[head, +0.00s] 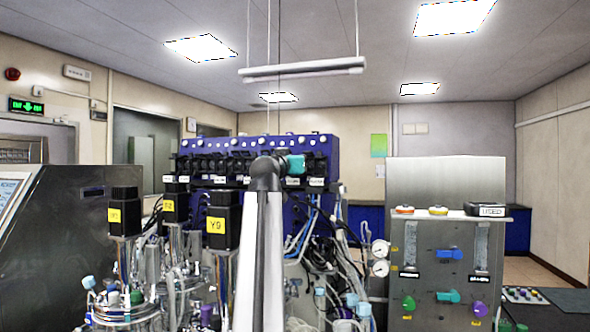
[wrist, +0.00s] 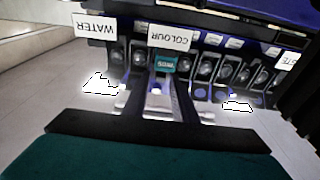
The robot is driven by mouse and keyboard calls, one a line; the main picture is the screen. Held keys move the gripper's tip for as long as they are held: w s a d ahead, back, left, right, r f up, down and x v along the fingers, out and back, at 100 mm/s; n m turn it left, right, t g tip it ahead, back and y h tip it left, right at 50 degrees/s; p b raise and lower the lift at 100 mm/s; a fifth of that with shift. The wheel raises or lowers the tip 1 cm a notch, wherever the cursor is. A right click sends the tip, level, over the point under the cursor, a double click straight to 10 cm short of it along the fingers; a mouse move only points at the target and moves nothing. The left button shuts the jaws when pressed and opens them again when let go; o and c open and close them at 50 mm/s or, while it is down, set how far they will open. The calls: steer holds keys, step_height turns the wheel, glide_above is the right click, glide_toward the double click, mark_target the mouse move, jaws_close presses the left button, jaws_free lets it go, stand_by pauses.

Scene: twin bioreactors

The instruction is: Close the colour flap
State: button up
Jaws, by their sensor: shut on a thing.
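The COLOUR label (wrist: 170,36) shows upside down in the wrist view, on the row of pump heads. Just below it is a small teal piece with pale writing, which I take for the colour flap (wrist: 165,64). My gripper (wrist: 160,82) reaches up to this piece and its fingers are shut on it. The fingers hide part of the flap, and its exact angle is hard to tell. In the head view my arm rises in front of the blue pump unit (head: 325,150); the fingertips and the flap are hidden there.
The WATER label (wrist: 95,27) marks the neighbouring pump, and several similar dark pump heads stand close to the other side. In the head view, black motors (head: 222,222) and glass vessels with tubing stand below left. A steel gas panel (head: 445,185) stands at right.

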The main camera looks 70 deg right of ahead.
steer(key=shift+f+h+b, duration=0.1)
steer(key=shift+h+b, duration=0.4)
steer(key=shift+b, duration=0.75)
steer(key=o, duration=0.7)
steer(key=shift+d, duration=0.1)
steer(key=shift+r+b, duration=0.5)
steer(key=shift+r, duration=1.3)
steer(key=shift+s+a, duration=0.35)
steer(key=shift+a, duration=0.35)
steer(key=s+a+p, duration=0.1)
steer(key=a+p, duration=0.2)
steer(key=a, duration=0.1)
steer(key=s+a+r+p, duration=0.1)
steer(key=s+a+p, duration=0.1)
steer(key=a, duration=0.3)
steer(key=s+a+p, duration=0.2)
steer(key=a+p, duration=0.2)
steer(key=shift+s+a+r, duration=0.1)
steer(key=shift+a+r, duration=0.1)
steer(key=shift+a, duration=0.05)
